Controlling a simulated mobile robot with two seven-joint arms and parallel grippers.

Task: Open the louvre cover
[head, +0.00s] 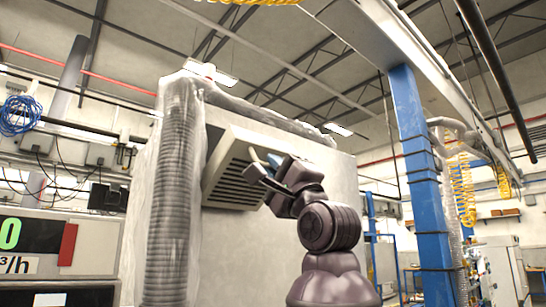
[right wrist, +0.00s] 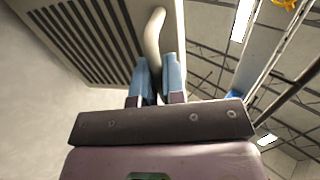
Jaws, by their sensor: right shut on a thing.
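The louvre cover (head: 229,177) is a pale square panel with dark slats on the white wall unit, left of the middle in the head view. It stands tilted relative to the wall; how far it stands off the wall is hard to tell. In the right wrist view, the slatted cover (right wrist: 85,40) fills the top left, with a cream curved handle (right wrist: 153,38) near its right edge. My right gripper (head: 262,167) is at the cover's right side. Its blue fingers (right wrist: 158,75) are shut on the lower end of the handle. My left gripper is not in view.
A plastic-wrapped ribbed duct (head: 173,190) stands just left of the cover. A blue post (head: 420,180) rises to the right of my right arm. A display panel (head: 35,245) is at the lower left.

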